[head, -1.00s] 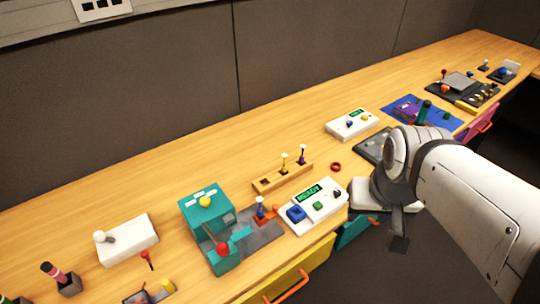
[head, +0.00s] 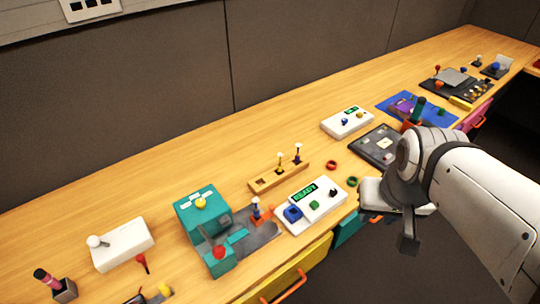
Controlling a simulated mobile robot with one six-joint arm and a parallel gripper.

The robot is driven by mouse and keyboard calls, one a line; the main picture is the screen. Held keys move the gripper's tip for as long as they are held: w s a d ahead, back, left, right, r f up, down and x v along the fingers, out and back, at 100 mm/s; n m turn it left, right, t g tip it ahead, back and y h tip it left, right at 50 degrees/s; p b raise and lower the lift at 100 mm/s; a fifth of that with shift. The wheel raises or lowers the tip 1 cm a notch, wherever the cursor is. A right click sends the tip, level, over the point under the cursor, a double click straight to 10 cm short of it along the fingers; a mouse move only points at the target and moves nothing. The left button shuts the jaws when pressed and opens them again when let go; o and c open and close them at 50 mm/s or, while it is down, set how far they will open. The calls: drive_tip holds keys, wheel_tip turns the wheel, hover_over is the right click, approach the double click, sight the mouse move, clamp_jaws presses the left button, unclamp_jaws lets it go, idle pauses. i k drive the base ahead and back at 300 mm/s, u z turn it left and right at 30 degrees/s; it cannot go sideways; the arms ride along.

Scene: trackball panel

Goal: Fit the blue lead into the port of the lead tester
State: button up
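A white device with a lit green READY display (head: 286,222) stands at the table's front edge, with a blue square block with a dark top, a green button and a black part. It may be the lead tester. A small blue piece with a white top (head: 256,206) stands upright at an orange holder beside the teal machine. I cannot tell which is the blue lead. My gripper (head: 409,245) hangs beyond the front edge, right of the device; its opening cannot be made out.
The teal machine (head: 190,210) with a red knob stands left of the device. A second white display box (head: 335,126) is farther back. Open drawers jut from the front. The table's back strip is clear.

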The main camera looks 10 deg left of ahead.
sight(296, 214)
drive_tip(key=z, duration=0.1)
drive_tip(key=k, duration=0.85)
drive_tip(key=u, duration=0.35)
drive_tip(key=i, duration=0.95)
drive_tip(key=u, duration=0.1)
